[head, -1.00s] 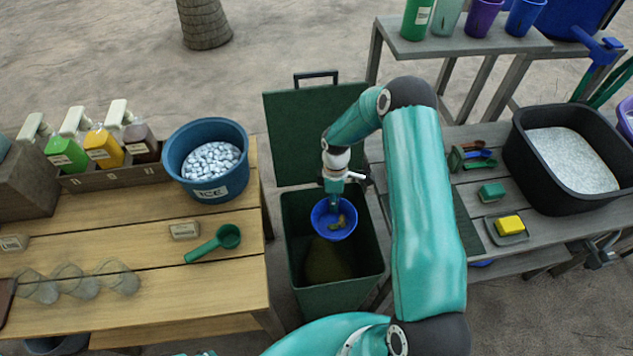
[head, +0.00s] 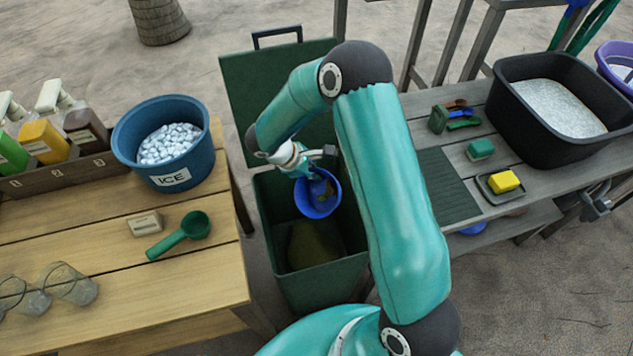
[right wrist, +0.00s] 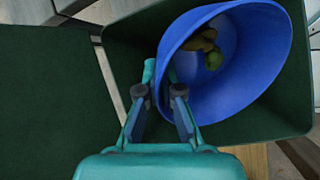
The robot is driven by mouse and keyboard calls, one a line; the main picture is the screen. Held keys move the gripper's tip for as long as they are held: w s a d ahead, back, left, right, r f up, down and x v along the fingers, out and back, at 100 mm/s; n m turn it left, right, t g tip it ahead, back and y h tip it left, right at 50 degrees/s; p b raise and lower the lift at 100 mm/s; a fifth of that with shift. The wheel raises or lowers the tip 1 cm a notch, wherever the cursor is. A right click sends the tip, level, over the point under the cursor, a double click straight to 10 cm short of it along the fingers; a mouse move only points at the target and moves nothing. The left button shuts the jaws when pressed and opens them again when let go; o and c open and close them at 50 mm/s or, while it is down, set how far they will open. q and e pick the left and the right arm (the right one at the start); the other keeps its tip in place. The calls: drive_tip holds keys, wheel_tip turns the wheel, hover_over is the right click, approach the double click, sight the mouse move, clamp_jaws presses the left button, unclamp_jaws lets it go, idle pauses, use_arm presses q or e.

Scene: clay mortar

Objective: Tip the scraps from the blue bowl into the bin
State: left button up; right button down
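The blue bowl (head: 318,194) is over the open mouth of the green bin (head: 318,280), tilted in the head view. My right gripper (head: 310,172) is shut on the bowl's rim. In the right wrist view the gripper (right wrist: 160,100) has one finger on each side of the wall of the bowl (right wrist: 232,70). Greenish-brown scraps (right wrist: 207,48) are still inside the bowl. A dark yellowish heap shows low inside the bin. My left gripper is not in view.
The bin's lid (head: 275,95) stands open behind it. A wooden table with an ice tub (head: 165,150) and green scoop (head: 182,235) is at left. A grey bench with a black tub (head: 560,110) and yellow sponge (head: 504,181) is at right.

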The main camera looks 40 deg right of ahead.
drive_tip(key=h+b, duration=0.2)
drive_tip(key=a+h+b, duration=0.1)
drive_tip(key=h+b, duration=0.1)
drive_tip(key=b, duration=0.1)
drive_tip(key=r+h+b, duration=0.1)
drive_tip(key=h+b, duration=0.2)
drive_tip(key=shift+a+m, duration=0.4)
drive_tip(key=shift+a+r+h+b, duration=0.15)
drive_tip(key=shift+r+h+b, duration=0.2)
drive_tip(key=shift+h+b, duration=0.15)
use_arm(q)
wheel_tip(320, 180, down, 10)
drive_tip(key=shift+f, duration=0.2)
use_arm(e)
drive_tip(key=shift+a+r+g, duration=0.1)
drive_tip(key=shift+r+g, duration=0.1)
drive_tip(key=shift+g, duration=0.1)
